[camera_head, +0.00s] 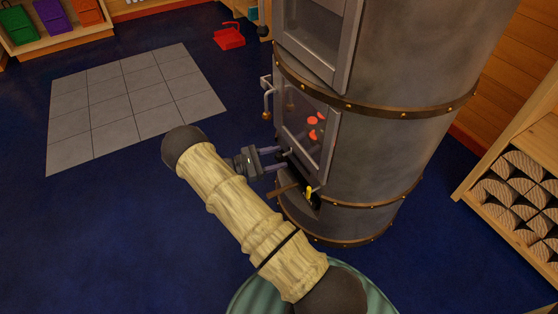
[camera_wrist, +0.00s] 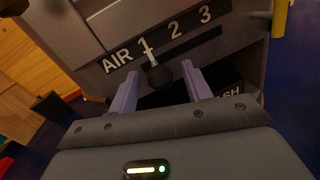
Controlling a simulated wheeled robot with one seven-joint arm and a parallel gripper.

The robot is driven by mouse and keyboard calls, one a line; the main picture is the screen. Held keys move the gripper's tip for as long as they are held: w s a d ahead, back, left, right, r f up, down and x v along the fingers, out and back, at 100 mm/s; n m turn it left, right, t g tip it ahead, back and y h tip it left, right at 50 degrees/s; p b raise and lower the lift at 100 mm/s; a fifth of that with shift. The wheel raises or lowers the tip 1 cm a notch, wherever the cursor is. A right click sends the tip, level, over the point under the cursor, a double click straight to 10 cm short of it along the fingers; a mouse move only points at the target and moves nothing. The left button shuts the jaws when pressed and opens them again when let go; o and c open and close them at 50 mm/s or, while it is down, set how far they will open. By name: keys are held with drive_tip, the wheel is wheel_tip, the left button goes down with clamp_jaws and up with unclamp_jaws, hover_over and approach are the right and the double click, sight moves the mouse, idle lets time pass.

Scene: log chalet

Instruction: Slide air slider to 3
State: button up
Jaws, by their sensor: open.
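The air slider (camera_wrist: 159,75) is a dark round knob on a pale stem, with the stem pointing at the 1. The scale plate (camera_wrist: 190,28) above it reads AIR, 1, 2, 3 in white on a dark strip. My gripper (camera_wrist: 159,70) is open, with one pale purple finger on each side of the knob. I cannot tell whether either finger touches it. In the head view, my gripper (camera_head: 281,159) reaches the lower front of the grey round stove (camera_head: 375,145); the slider is not clearly visible there.
A glass firebox door (camera_head: 306,131) with red glowing spots is just above my gripper. A dark opening with a partly hidden ASH label (camera_wrist: 232,88) lies below the scale. A yellow piece (camera_head: 309,191) sticks out nearby. Log shelves (camera_head: 480,175) stand right; blue floor is free left.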

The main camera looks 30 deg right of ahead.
drive_tip(key=shift+s+d, duration=0.1)
drive_tip(key=shift+d, duration=0.55)
